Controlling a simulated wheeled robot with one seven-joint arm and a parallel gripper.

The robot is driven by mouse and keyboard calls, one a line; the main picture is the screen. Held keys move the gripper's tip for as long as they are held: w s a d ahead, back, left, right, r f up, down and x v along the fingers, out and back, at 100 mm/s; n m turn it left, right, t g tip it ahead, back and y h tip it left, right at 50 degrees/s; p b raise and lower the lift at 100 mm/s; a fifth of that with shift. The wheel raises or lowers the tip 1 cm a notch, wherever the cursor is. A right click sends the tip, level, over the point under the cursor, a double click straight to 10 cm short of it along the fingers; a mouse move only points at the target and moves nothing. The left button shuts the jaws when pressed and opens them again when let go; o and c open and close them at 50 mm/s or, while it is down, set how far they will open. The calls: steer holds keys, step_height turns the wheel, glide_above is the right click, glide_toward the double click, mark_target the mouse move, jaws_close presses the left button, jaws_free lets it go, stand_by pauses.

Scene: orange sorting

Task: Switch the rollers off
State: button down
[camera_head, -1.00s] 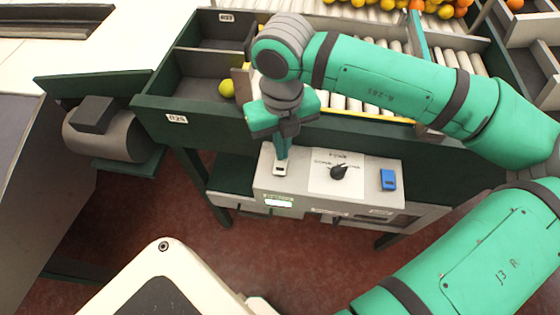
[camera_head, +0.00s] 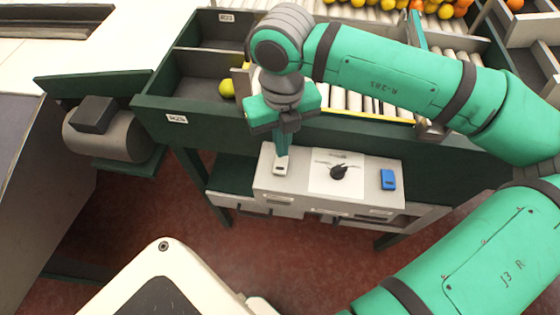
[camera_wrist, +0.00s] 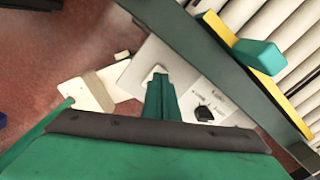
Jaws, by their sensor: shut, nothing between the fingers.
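The control box (camera_head: 263,180) is pale grey and sits on the front of the roller frame. At its left end is a small white switch (camera_head: 280,170) with a dark mark. A black knob (camera_head: 339,172) sits on a white plate in the middle, and a blue switch (camera_head: 388,180) is at the right. My gripper (camera_head: 282,155) is shut and empty, pointing down at the white switch; I cannot tell whether it touches. In the wrist view the fingertips (camera_wrist: 161,80) partly hide the white switch (camera_wrist: 152,75), and the black knob (camera_wrist: 205,113) lies to their right.
The rollers (camera_head: 352,102) lie behind the dark green frame (camera_head: 220,130), above the box. A yellow fruit (camera_head: 227,88) sits in a bin at the left. Several more fruits lie at the top. A grey motor (camera_head: 100,135) stands at the far left.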

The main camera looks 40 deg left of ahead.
steer(key=shift+r, duration=2.5)
